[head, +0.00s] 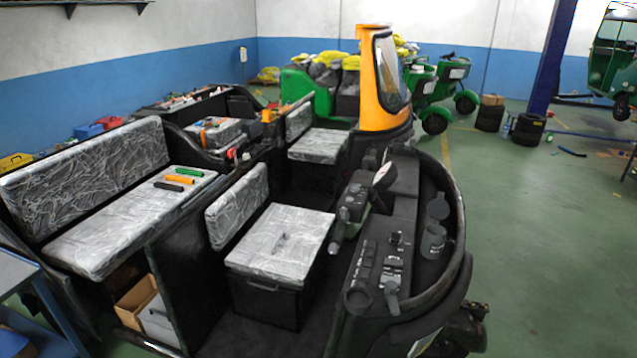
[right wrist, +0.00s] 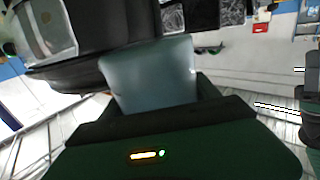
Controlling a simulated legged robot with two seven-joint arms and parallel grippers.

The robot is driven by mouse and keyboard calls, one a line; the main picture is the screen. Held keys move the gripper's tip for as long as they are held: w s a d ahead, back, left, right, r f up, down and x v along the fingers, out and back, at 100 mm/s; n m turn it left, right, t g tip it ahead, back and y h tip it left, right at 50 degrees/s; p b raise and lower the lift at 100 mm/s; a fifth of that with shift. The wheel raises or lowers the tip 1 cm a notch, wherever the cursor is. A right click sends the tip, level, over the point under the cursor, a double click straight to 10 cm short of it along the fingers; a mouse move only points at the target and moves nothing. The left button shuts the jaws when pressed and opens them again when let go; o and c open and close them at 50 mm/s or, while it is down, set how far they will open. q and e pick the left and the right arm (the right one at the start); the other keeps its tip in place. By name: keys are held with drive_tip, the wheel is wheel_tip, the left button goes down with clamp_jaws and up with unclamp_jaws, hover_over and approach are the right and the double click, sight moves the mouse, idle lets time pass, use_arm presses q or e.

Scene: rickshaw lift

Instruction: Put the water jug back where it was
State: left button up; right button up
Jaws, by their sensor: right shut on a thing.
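In the right wrist view, a pale bluish, translucent body (right wrist: 150,75) stands just beyond my right gripper (right wrist: 150,108). It looks like the water jug, but only part shows and no handle or cap is visible. My right gripper is shut on it; its fingertips are hard to make out. Neither gripper shows in the head view. A small bluish bottle-like thing (head: 507,126) stands on the floor by the black tires in the head view, too small to identify surely. My left gripper is in neither view.
An open black rickshaw body (head: 190,255) with plastic-wrapped seats fills the near left. Its dashboard (head: 385,245) curves round on the right. Stacked tires (head: 527,130) stand near a blue pillar (head: 553,55). Green floor (head: 550,260) lies clear at the right.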

drive_tip(key=shift+w+d+r, duration=0.1)
drive_tip(key=shift+d+r, duration=0.05)
drive_tip(key=shift+r, duration=0.15)
drive_tip(key=shift+w+d+h, duration=0.15)
drive_tip(key=shift+d+h, duration=0.05)
drive_tip(key=shift+h, duration=0.1)
drive_tip(key=w+r+m+t+h, duration=0.2)
drive_tip(key=w+r+m+h, duration=0.3)
drive_tip(key=w+h, duration=0.2)
drive_tip(key=shift+w+r+m+h, duration=0.2)
drive_tip(key=shift+w+m+h, duration=0.1)
drive_tip(key=shift+h, duration=0.1)
